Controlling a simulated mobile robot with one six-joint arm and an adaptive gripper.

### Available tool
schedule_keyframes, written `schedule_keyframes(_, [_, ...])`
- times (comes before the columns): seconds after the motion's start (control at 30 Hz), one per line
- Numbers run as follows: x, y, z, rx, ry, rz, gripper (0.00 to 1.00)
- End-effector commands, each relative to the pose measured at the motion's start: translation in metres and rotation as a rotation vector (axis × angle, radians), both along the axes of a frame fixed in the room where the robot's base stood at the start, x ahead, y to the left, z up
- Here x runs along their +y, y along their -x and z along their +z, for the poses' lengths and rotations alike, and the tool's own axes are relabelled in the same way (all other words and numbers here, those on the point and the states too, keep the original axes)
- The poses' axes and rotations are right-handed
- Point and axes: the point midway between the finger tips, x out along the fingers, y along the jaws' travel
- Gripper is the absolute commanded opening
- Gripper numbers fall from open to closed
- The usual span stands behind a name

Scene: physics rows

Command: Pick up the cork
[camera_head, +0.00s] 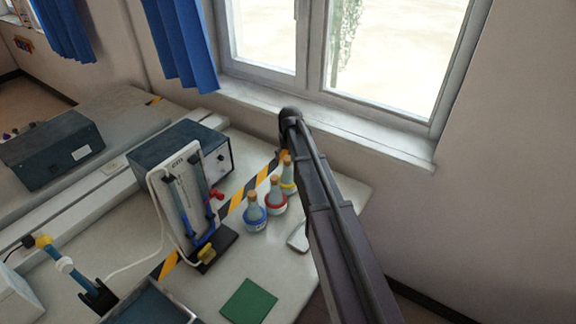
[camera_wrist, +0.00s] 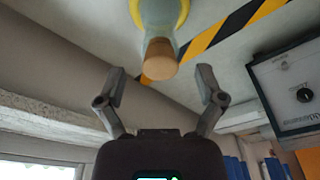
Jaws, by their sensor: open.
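The cork (camera_wrist: 160,60) is brown and sits in the neck of a flask with a yellow ring (camera_wrist: 160,12). In the wrist view it shows between and just beyond my gripper's (camera_wrist: 160,85) two spread fingertips, which are apart from it. My gripper is open and empty. In the head view the yellow-ringed flask (camera_head: 289,188) stands on the bench with its cork (camera_head: 287,161) on top, close beside my arm. My gripper's fingers cannot be made out there.
A red-ringed flask (camera_head: 275,203) and a blue-ringed flask (camera_head: 254,220), both corked, stand next to it. A dark instrument box (camera_head: 165,150) and a tube stand (camera_head: 185,200) are to the left. A green mat (camera_head: 248,302) lies in front. The window wall is behind.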

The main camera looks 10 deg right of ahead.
Motion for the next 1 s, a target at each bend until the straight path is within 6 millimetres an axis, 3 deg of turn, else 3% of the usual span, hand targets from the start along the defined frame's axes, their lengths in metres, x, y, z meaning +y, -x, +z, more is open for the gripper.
schedule_keyframes(0.17, [0.0002,-0.0014,-0.01,0.0,0.0,0.0,0.88])
schedule_keyframes(0.8, [0.0002,-0.0015,-0.01,0.0,0.0,0.0,0.88])
schedule_keyframes(0.83, [0.0002,-0.0015,-0.01,0.0,0.0,0.0,0.85])
schedule_keyframes(0.9, [0.0001,-0.0015,-0.01,0.0,0.0,0.0,0.64])
schedule_keyframes(1.0, [0.0001,-0.0016,-0.01,0.0,0.0,0.0,0.41])
